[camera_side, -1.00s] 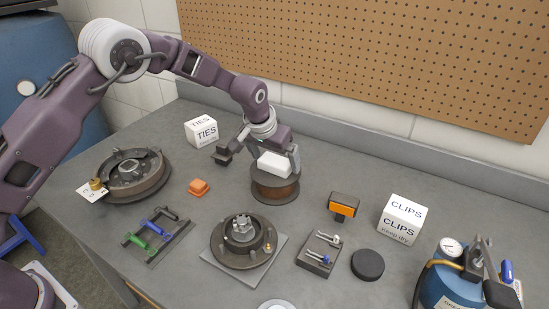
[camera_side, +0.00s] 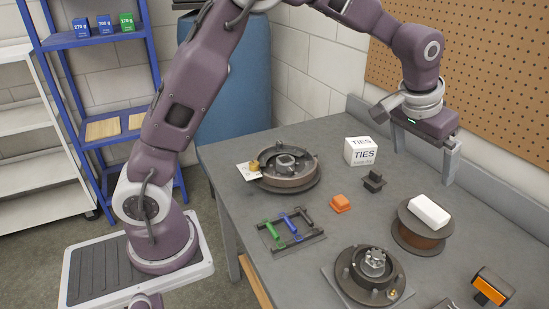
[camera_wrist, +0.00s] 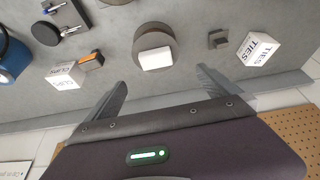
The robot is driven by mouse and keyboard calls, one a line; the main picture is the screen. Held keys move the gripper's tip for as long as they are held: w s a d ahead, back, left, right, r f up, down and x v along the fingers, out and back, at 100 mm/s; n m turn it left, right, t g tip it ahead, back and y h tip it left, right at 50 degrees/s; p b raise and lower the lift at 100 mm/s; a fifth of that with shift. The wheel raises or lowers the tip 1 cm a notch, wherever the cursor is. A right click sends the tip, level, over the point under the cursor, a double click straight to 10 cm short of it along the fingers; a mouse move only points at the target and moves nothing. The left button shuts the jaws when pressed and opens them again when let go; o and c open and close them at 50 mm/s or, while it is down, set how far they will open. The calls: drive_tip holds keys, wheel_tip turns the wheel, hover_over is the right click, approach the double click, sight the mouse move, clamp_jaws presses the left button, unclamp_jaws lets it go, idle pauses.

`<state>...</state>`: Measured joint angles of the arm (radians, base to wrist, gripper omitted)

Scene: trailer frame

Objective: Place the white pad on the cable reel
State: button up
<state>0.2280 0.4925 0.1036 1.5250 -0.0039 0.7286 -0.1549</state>
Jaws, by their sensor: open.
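The white pad (camera_side: 430,212) lies flat on top of the cable reel (camera_side: 418,240), a brown spool with dark flanges. In the wrist view, the pad (camera_wrist: 156,59) sits toward the near side of the reel (camera_wrist: 153,34) and partly over its edge. My gripper (camera_side: 422,165) is open and empty, raised behind the reel near the pegboard wall. In the wrist view its fingers (camera_wrist: 160,80) are spread wide, with the pad beyond them and clear of both.
A hub on a plate (camera_side: 370,276) and an orange-black item (camera_side: 492,287) are in front. A brake drum (camera_side: 287,170) is at the far left.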

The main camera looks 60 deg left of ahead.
drive_tip(key=s+a+r, duration=0.4)
drive_tip(key=s+r, duration=0.4)
drive_tip(key=s, duration=0.5)
drive_tip(key=s+a+f, duration=0.1)
drive_tip(key=s, duration=1)
drive_tip(key=s+a+f+t, duration=0.1)
drive_tip(key=s+a, duration=0.1)
drive_tip(key=s, duration=0.9)
drive_tip(key=shift+f, duration=0.25)
